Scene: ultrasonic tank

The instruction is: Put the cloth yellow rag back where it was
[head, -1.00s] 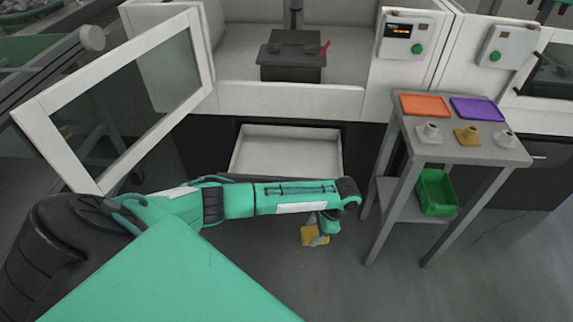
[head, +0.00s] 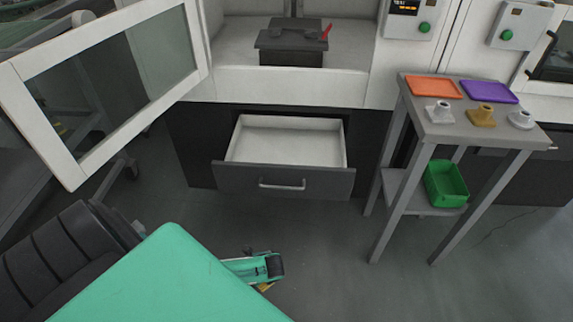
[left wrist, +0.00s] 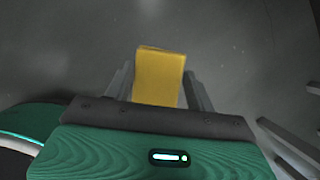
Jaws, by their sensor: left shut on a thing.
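The yellow rag (left wrist: 160,72) is held between the fingers of my left gripper (left wrist: 159,88) in the left wrist view, with grey floor beyond it. In the head view only a small yellow sliver of the rag (head: 264,287) shows under my left arm, low in front of the drawer. The gripper itself is mostly hidden there by my own body and arm. The drawer (head: 284,183) stands open under the machine, and its visible inside looks empty. My right gripper does not show.
A grey side table (head: 475,132) at the right carries an orange tray (head: 432,87), a purple tray (head: 487,92) and several small fittings. A green bin (head: 446,184) sits on its lower shelf. The machine's glazed door (head: 110,85) hangs open at left. Floor before the drawer is clear.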

